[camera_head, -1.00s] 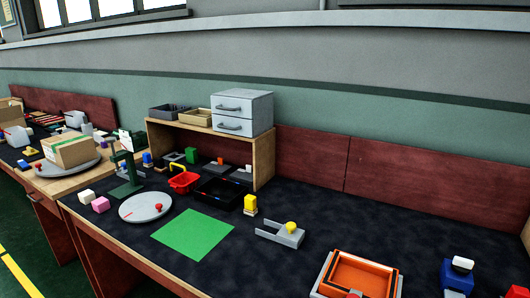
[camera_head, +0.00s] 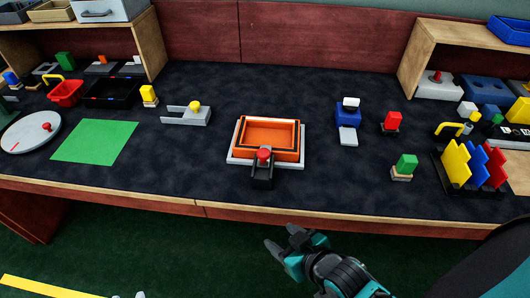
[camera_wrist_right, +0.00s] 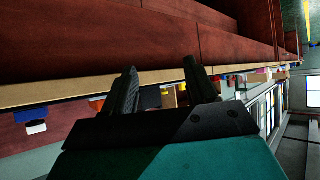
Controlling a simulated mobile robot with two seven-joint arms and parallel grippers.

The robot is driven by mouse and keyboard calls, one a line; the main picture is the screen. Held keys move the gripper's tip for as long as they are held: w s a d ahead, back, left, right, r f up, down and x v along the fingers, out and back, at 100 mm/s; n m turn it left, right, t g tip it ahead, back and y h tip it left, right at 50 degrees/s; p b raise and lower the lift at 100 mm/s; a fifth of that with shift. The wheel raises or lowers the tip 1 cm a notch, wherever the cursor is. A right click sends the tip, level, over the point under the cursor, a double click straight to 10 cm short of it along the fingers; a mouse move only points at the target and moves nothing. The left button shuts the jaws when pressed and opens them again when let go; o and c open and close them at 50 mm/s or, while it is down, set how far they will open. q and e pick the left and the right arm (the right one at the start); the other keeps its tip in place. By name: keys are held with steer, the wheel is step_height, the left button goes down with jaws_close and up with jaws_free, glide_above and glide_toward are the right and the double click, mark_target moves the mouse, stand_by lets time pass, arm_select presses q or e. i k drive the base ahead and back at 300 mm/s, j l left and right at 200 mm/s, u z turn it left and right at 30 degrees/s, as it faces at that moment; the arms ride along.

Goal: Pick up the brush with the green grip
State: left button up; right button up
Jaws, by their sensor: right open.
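The brush with the green grip (camera_head: 406,163) stands on the dark table toward the right in the head view, its green block above a pale beige base. My right gripper (camera_head: 282,237) is open and empty, in front of the table's front edge, left of the brush and nearer to me. In the right wrist view its two fingers (camera_wrist_right: 160,85) stand apart with nothing between them. I cannot pick out the green grip in that view. Small grey tips at the bottom edge of the head view may be my left gripper; its state does not show.
A rack with yellow, blue and red plates (camera_head: 472,168) stands just right of the brush. A similar red-topped piece (camera_head: 392,122) is behind it. An orange tray (camera_head: 268,135) with a red-knobbed clamp (camera_head: 263,168) lies to the left. The table between tray and brush is mostly clear.

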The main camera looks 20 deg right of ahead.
mark_target(403, 171)
steer(key=z, duration=1.95)
steer(key=i+l+z, duration=0.1)
steer(key=z, duration=0.2)
steer(key=l, duration=0.1)
